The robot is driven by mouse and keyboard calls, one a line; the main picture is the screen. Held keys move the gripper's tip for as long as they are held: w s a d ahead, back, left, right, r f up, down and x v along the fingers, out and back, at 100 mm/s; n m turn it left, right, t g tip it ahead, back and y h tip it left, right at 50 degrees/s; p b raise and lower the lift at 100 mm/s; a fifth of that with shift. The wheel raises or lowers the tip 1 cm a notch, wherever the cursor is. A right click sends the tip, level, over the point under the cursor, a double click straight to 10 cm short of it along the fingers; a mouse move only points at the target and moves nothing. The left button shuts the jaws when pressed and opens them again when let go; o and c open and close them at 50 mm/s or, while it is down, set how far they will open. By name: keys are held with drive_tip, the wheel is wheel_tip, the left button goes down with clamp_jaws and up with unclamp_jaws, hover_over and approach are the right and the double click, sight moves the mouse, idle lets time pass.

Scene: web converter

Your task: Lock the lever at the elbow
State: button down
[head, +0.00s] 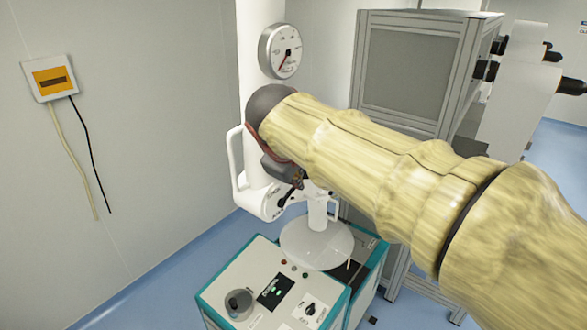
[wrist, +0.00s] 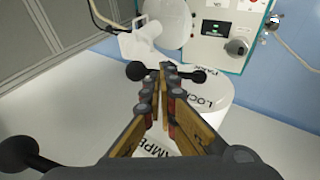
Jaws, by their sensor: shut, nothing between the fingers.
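In the head view a white jointed arm stands at the wall, with a labelled elbow joint (head: 270,203) low on it. My gripper (head: 297,183) is beside that joint, partly hidden by my arm. In the wrist view my gripper (wrist: 168,67) is shut and empty, its fingertips together. A lever with a black ball knob (wrist: 198,76) lies right of the fingertips, over a white cylinder marked LOCK (wrist: 215,95). Another black knob (wrist: 135,70) shows just left of them. Whether both belong to one lever, and whether the fingers touch it, I cannot tell.
A round gauge (head: 280,50) is above the joint. A teal-edged control cabinet (head: 240,255) stands below it. A grey framed cabinet (head: 415,70) is behind. A larger black ball (wrist: 17,155) on a rod is at the wrist view's lower left. Open blue floor lies left.

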drive_tip(key=shift+w+f, duration=0.15)
drive_tip(key=shift+f, duration=0.15)
drive_tip(key=shift+d+b+x, duration=0.2)
drive_tip(key=shift+b+x, duration=0.55)
drive_tip(key=shift+x, duration=0.1)
drive_tip(key=shift+a, duration=0.1)
